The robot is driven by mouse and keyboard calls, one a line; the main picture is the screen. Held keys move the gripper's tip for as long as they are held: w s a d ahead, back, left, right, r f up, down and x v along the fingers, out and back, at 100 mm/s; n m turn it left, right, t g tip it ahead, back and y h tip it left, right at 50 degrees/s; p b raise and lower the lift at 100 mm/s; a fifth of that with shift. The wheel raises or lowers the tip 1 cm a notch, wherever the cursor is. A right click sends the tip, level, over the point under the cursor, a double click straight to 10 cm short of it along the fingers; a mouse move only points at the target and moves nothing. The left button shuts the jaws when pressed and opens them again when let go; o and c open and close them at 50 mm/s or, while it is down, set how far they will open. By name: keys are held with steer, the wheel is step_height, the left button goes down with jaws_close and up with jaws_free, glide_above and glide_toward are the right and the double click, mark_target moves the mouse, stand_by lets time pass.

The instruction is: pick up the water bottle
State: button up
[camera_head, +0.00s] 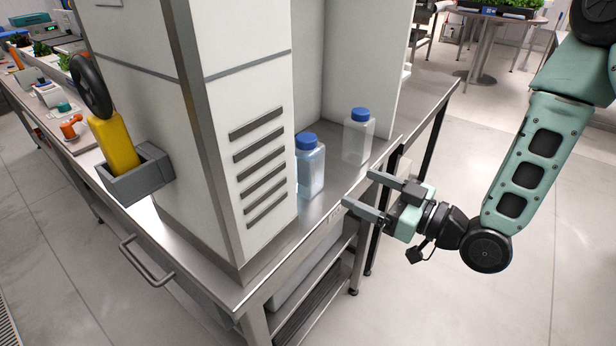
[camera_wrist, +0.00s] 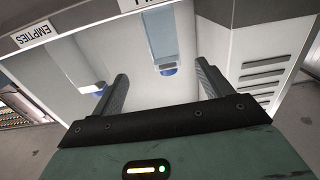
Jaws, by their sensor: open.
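Two square clear bottles with blue caps stand upright in the bay of the white cabinet. The nearer bottle (camera_head: 311,172) looks bluish, as if holding water, and is partly hidden by the cabinet's side. The other bottle (camera_head: 357,142) looks clear and empty, farther back to the right. My gripper (camera_head: 358,190) is open and empty, at the right outside the bay's front edge, apart from both bottles. In the wrist view, the bluish bottle (camera_wrist: 163,38) appears beyond and between my open fingers (camera_wrist: 162,72), and the paler bottle (camera_wrist: 86,64) is to the left.
The white cabinet (camera_head: 235,60) walls the bay on the left and back. The steel bench edge (camera_head: 383,158) lies near my fingers. An "EMPTIES" label (camera_wrist: 31,34) is above the paler bottle; another label (camera_wrist: 140,4) is cut off. A yellow-handled tool (camera_head: 114,143) sits in a grey holder.

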mark_target(306, 137)
steer(key=b+x, duration=0.4)
steer(key=x, duration=0.4)
steer(key=shift+a+b, duration=0.2)
steer(key=shift+b, duration=0.2)
steer(key=shift+f+x, duration=0.1)
steer(key=shift+x, duration=1.3)
steer(key=shift+f+x, duration=0.15)
steer(key=shift+x, duration=1.25)
steer(key=c, duration=1.2)
steer(key=shift+c, duration=0.4)
step_height(306, 137, up, 10)
steer(key=shift+f+p, duration=0.1)
steer(key=shift+p, duration=0.65)
steer(key=shift+r+p, duration=2.1)
steer(key=shift+r, duration=1.1)
